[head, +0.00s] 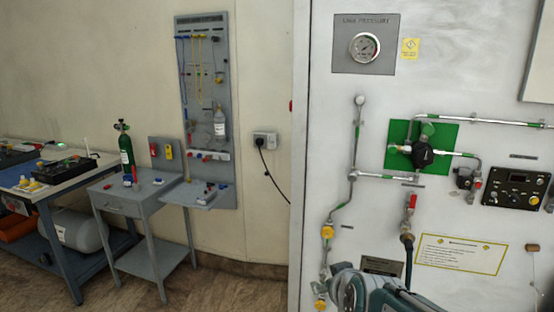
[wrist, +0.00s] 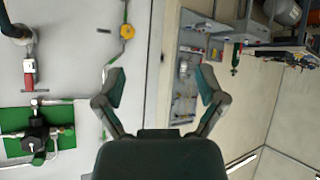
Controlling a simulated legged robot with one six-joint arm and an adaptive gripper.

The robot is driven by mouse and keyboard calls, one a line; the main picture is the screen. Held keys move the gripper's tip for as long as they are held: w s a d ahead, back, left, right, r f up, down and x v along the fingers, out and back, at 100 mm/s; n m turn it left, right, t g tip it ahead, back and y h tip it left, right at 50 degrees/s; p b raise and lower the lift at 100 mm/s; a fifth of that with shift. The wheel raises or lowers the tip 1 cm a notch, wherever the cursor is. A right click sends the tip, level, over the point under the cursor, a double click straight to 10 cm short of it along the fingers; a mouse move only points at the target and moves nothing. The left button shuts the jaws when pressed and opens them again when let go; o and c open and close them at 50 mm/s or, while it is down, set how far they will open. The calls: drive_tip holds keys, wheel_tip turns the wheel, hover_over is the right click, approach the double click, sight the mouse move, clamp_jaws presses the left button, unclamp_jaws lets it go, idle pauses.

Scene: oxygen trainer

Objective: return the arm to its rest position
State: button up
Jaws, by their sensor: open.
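My gripper (wrist: 159,88) shows in the wrist view with its two fingers spread wide apart and nothing between them. The wrist view is turned upside down, with the panel on the left and the room's wall on the right. In the head view, part of my arm (head: 375,292) shows at the bottom, in front of the lower part of the white panel (head: 460,290). The fingers are not visible in the head view.
The panel carries a pressure gauge (head: 364,47), a green plate with a valve (head: 422,152), pipes, a red-handled valve (head: 411,203) and a black control box (head: 516,188). A grey cart (head: 150,200), a green cylinder (head: 125,150) and a tool board (head: 207,110) stand left. Floor before the cart is clear.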

drive_tip(key=s+d+m+g, duration=0.1)
drive_tip(key=s+d+g, duration=0.1)
drive_tip(key=s, duration=0.7)
drive_tip(key=s+d+m+g+h, duration=0.1)
drive_tip(key=s+d+m+g, duration=0.1)
drive_tip(key=s, duration=0.8)
drive_tip(key=shift+d+f+g, duration=0.2)
drive_tip(key=shift+f+g, duration=0.15)
drive_tip(key=shift+g, duration=0.25)
